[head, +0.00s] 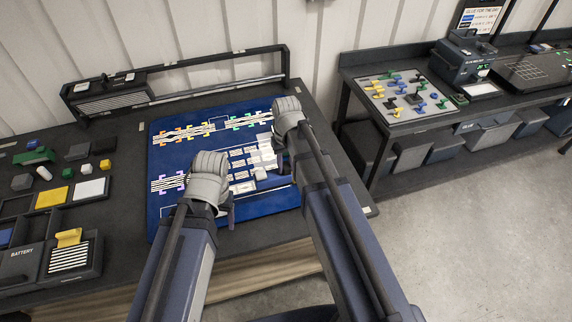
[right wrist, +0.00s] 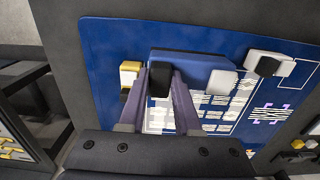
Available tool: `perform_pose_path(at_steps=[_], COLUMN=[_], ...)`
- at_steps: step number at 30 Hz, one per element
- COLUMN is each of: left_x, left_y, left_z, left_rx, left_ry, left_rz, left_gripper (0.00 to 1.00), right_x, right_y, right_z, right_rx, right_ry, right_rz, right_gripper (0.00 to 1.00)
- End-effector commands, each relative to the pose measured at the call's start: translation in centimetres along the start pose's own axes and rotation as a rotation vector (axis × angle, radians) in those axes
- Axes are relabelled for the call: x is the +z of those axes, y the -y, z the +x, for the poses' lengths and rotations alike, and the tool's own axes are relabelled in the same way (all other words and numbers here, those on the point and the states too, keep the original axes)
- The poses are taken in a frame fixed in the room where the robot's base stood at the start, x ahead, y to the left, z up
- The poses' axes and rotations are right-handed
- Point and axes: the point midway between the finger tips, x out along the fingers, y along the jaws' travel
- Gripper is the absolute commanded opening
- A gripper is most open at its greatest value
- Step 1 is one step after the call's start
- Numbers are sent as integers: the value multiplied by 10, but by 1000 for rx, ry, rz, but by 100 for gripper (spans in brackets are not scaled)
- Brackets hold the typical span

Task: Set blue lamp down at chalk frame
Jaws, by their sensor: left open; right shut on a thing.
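In the right wrist view a blue slab-like body (right wrist: 205,66), which I take for the blue lamp, sits at my right gripper's (right wrist: 159,80) purple fingers, with a dark part between them. It appears to be above the blue board; the exact gap cannot be told. In the head view my right gripper (head: 280,160) is over the board's right part and hides most of what it holds. My left gripper (head: 228,215) is open and empty over the board's front. A thin white outline (right wrist: 302,72), perhaps the chalk frame, shows on the board in the wrist view.
The blue board (head: 168,205) carries striped strips and small white blocks (head: 260,173). In the wrist view a yellow-and-white block (right wrist: 130,72) and a white block with a black top (right wrist: 268,62) are nearby. A dark rail (head: 215,57) stands behind; trays and blocks fill the left.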

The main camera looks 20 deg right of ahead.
Motion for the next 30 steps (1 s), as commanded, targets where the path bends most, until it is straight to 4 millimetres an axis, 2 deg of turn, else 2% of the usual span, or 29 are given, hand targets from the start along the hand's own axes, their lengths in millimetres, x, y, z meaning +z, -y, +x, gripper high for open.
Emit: perform_pose_path(at_steps=[1,21,30], left_x=[-1,-4,-5], left_y=[-1,-7,-8], left_z=[10,73,87], left_rx=[0,-1,0], left_ry=[0,0,0], left_rz=[1,-1,-1], left_gripper=[67,67,67], right_x=[0,0,0], right_y=[0,0,0], right_z=[10,74,87], right_rx=[0,0,0], right_ry=[0,0,0], right_rz=[0,0,0], right_gripper=[0,0,0])
